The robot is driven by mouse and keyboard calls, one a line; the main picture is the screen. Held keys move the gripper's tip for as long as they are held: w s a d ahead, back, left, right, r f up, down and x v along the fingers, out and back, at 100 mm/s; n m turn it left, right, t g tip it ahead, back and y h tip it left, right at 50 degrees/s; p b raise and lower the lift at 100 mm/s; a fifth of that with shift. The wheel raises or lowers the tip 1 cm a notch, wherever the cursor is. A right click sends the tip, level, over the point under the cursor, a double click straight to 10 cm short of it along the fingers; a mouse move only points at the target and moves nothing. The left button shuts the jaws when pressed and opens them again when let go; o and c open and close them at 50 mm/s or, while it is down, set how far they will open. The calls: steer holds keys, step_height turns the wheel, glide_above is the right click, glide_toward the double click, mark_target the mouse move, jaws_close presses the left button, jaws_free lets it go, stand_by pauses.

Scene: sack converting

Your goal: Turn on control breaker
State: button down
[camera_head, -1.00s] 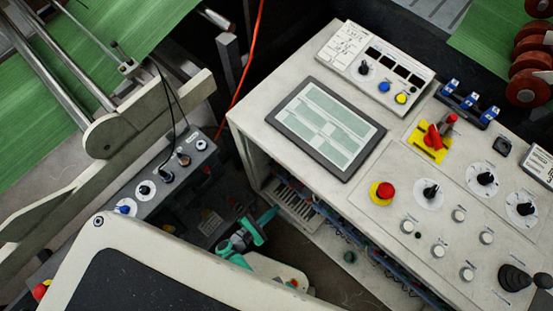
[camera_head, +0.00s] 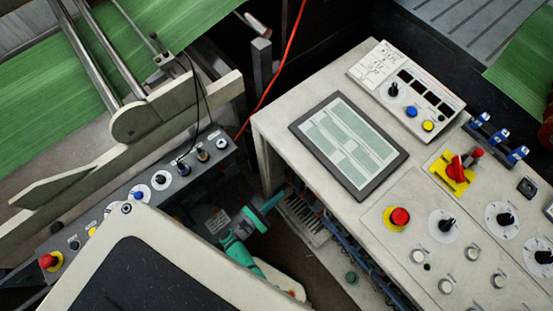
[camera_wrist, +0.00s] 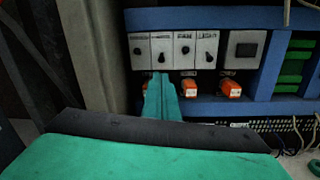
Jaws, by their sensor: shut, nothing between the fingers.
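A row of several white breaker modules (camera_wrist: 184,50) with black handles sits on a blue rail inside a cabinet in the wrist view. In the head view my gripper (camera_head: 280,196) is low beside the open side of the console (camera_head: 272,128), whose top hides the breakers.
Orange parts (camera_wrist: 230,88) stick out below the modules, close right of my fingers. A grey module (camera_wrist: 243,50) and green terminals (camera_wrist: 292,68) lie further right. A pale post (camera_wrist: 92,50) stands left. A knob box (camera_head: 160,180) and a red cable (camera_head: 282,70) are nearby.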

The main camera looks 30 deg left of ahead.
steer(key=x, duration=0.7)
steer(key=shift+w+d, duration=0.1)
